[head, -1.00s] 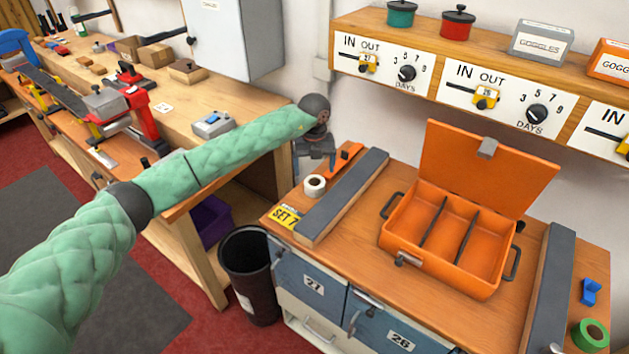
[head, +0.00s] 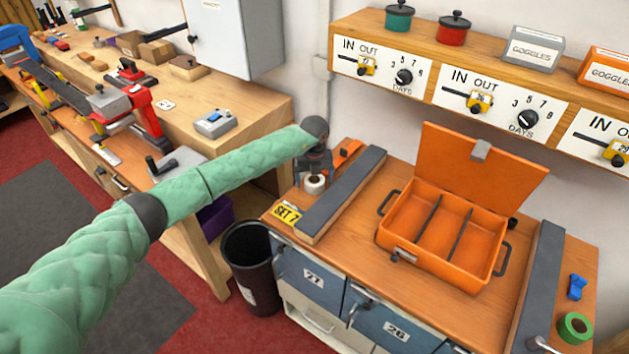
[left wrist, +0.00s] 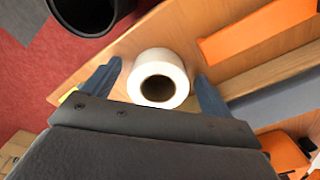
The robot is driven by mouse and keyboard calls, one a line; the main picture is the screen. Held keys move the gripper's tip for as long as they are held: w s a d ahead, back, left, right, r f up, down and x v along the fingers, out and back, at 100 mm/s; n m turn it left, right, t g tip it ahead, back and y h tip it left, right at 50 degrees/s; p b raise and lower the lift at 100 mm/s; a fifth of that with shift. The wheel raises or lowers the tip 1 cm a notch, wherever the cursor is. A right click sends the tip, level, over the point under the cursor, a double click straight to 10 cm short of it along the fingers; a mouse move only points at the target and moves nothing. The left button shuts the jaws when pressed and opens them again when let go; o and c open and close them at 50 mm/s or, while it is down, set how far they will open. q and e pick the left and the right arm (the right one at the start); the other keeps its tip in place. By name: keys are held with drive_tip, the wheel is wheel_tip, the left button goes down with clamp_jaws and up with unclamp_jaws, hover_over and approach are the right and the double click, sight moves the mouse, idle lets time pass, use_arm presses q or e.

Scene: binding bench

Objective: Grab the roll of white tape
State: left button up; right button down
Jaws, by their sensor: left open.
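The roll of white tape (head: 314,184) lies flat on the left end of the wooden cabinet top, hole facing up. My left gripper (head: 314,172) is just above and around it in the head view. In the left wrist view the white tape roll (left wrist: 158,78) sits between the two spread blue fingers of my left gripper (left wrist: 155,85), with a gap on each side. The fingers are open and hold nothing. My right gripper does not show.
A grey rail (head: 342,194) runs beside the tape, and a yellow SET 7 label (head: 287,213) lies in front. An orange tool (head: 347,152) lies behind it. An open orange case (head: 400,228) stands further right. A black bin (head: 250,262) stands on the floor below.

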use_arm(q)
drive_tip(key=shift+f, duration=0.15)
drive_tip(key=c, duration=1.1)
